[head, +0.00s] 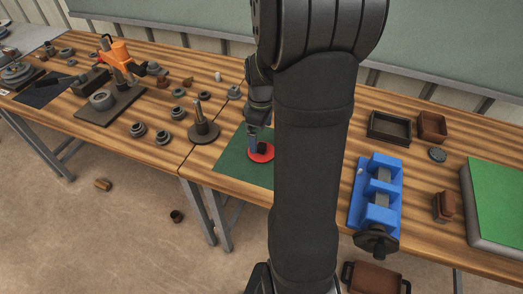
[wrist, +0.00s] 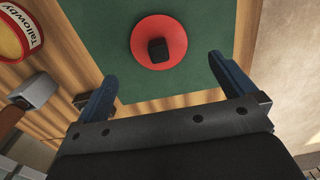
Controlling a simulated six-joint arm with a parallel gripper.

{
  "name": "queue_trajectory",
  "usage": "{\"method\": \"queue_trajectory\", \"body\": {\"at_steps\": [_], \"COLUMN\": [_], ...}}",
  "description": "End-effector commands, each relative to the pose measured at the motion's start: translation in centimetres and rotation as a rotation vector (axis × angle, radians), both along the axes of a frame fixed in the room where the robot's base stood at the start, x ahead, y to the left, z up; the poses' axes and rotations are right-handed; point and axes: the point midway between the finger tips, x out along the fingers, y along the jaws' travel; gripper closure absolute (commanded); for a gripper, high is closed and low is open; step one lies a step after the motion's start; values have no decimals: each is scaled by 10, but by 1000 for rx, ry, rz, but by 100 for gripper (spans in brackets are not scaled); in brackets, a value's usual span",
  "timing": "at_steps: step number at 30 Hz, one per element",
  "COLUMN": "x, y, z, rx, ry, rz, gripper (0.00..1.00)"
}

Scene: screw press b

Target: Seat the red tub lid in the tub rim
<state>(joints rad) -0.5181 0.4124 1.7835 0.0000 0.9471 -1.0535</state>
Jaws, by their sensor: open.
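The red tub lid (head: 268,155), a round disc with a black knob, lies flat on a green mat (head: 232,165) in the head view. In the wrist view the lid (wrist: 145,52) is at top centre, just beyond the fingertips. My gripper (wrist: 163,68) is open and empty, its two blue fingers spread wide and apart from the lid. In the head view my gripper (head: 258,138) is near the lid, partly hidden by my arm. A round red and yellow container labelled "Tallowby" (wrist: 14,34), apparently the tub, is cut off at the wrist view's top left. My arm may hide it in the head view.
A grey block with a brown handle (wrist: 36,90) lies left in the wrist view. A blue vise (head: 378,190), dark tray (head: 388,127) and brown boxes stand right of my arm. A spindle on a round base (head: 203,133) and several grey parts stand left.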

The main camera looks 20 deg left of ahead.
Motion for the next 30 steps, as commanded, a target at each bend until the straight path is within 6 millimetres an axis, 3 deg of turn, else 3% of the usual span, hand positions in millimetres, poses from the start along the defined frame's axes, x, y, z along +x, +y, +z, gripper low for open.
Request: {"method": "queue_trajectory", "body": {"at_steps": [8, 16, 26, 30], "x": [0, 1, 1, 1], "y": [0, -1, -1, -1], "z": [-22, -60, -67, -67], "rx": [0, 0, 1, 1], "ry": [1, 1, -2, -1], "rz": [0, 0, 0, 0], "gripper": [0, 0, 0, 26]}}
